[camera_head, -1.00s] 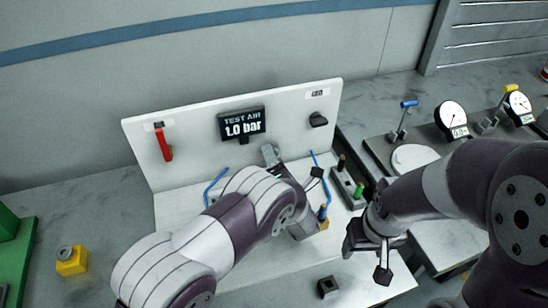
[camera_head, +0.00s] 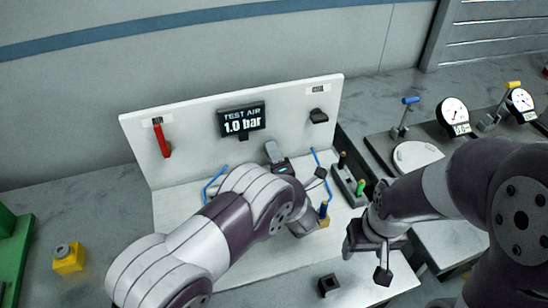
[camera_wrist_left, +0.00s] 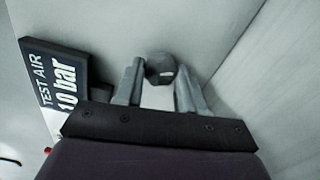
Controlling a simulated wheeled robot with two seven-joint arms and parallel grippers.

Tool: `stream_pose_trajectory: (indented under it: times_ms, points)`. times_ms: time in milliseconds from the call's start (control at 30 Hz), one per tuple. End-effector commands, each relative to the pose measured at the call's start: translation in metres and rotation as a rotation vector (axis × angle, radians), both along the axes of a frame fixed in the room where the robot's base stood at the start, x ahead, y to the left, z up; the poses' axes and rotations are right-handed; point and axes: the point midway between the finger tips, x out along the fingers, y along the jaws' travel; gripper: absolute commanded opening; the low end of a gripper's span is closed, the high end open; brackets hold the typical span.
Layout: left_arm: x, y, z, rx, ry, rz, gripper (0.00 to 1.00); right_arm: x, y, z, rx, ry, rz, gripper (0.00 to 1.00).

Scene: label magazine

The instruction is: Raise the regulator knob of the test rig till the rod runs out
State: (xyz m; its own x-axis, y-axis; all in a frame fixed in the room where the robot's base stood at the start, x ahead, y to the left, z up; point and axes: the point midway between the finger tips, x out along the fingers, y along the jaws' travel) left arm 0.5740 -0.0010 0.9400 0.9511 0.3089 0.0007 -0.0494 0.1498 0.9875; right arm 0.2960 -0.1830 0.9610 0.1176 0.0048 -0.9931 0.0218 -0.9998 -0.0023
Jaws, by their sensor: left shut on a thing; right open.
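The white test rig panel (camera_head: 200,130) carries a display (camera_head: 243,120) reading "TEST AIR 1.0 bar". My left gripper (camera_head: 274,151) is below and right of that display, in front of the panel. In the left wrist view its two grey fingers (camera_wrist_left: 158,92) close around a dark faceted knob (camera_wrist_left: 160,68), the regulator knob as far as I can tell. The display (camera_wrist_left: 55,85) stands beside it there. My left arm hides the middle of the rig, and I cannot make out the rod. My right gripper (camera_head: 368,258) is open and empty at the rig's right front.
A red lever (camera_head: 162,140) and a black knob (camera_head: 318,116) sit on the panel. Blue hoses (camera_head: 210,190) run beside my left arm. A dark block with coloured pegs (camera_head: 347,185) is near my right gripper. A small black block (camera_head: 328,286) lies in front.

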Motion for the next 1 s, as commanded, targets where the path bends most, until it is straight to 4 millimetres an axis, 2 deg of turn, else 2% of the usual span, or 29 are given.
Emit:
stream_pose_trajectory:
  times_ms: [67,100,167,200,467,567,900,1000]
  points:
    - [0.000,0.000,-0.001,0.000,0.003,0.000,0.09,0.000,0.000,0.000,0.000,0.000,0.000,0.65]
    - [0.000,0.000,-0.001,0.000,0.003,0.000,0.42,0.000,0.000,0.000,0.000,0.000,0.000,0.65]
    - [0.000,0.000,-0.001,-0.001,0.003,0.000,0.62,0.000,0.000,0.000,0.000,0.000,0.000,0.65]
    - [0.000,0.000,-0.001,-0.001,0.002,0.000,0.65,0.000,0.000,0.000,0.000,0.000,0.000,0.65]
    - [-0.001,0.000,-0.001,-0.001,0.001,0.000,0.65,0.000,0.000,0.000,0.000,0.000,0.000,0.65]
    - [-0.011,-0.004,-0.001,-0.001,0.000,-0.003,0.65,0.000,0.000,-0.003,0.000,0.000,0.000,0.65]
    - [-0.094,-0.032,-0.002,-0.002,0.001,-0.005,0.65,0.000,0.000,-0.017,0.000,0.000,0.000,0.65]
    - [-0.110,-0.037,-0.002,-0.002,0.001,-0.003,0.65,0.000,0.000,-0.019,0.000,0.000,0.000,0.65]
